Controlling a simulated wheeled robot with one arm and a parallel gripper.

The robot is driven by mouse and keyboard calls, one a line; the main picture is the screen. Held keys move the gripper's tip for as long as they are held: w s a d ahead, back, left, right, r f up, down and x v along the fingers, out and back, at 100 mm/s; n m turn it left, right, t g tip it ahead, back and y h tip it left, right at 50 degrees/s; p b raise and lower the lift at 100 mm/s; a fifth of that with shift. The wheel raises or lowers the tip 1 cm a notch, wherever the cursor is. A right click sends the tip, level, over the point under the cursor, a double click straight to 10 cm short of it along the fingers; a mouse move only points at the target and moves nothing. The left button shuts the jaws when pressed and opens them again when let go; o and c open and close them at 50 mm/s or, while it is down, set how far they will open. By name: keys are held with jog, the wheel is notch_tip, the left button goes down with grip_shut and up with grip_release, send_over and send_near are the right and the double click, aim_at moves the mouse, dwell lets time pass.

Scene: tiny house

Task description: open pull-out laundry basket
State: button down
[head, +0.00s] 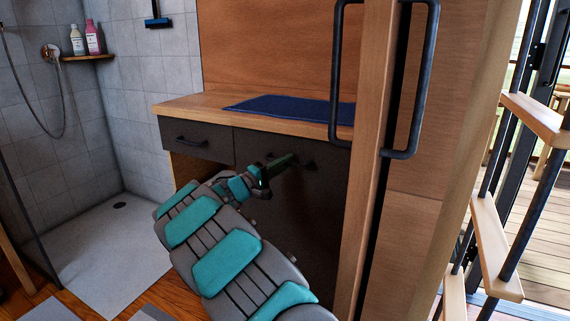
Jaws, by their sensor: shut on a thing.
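The pull-out laundry basket has a dark front panel (312,225) under the right part of the wooden counter in the head view. Its dark handle (309,166) is near the top of the panel. The panel's top edge looks about level with the neighbouring drawer front. My gripper (289,160) is at the handle, reaching in from the left, and is shut on it. The exact contact is small and dark against the panel. My arm covers the lower left part of the panel, and the inside of the basket is hidden.
A dark drawer (196,142) with its own handle is left of the basket front. A blue mat (290,108) lies on the counter (190,105). A wooden door edge with a black pull handle (412,152) stands close on the right. A tiled shower (110,240) is at the left.

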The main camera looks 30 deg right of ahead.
dwell(0.8)
jog(key=s+a+b, duration=0.4)
jog(key=s+a, duration=0.3)
jog(key=a, duration=0.5)
jog(key=s+a+b, duration=0.4)
jog(key=s+a, duration=0.4)
jog(key=a, duration=0.5)
jog(key=shift+a, duration=0.2)
jog(key=shift+f, duration=0.1)
jog(key=c, duration=0.9)
grip_release()
jog(key=shift+a, duration=0.1)
jog(key=v, duration=0.7)
jog(key=shift+a, duration=0.3)
jog(key=shift+d, duration=0.1)
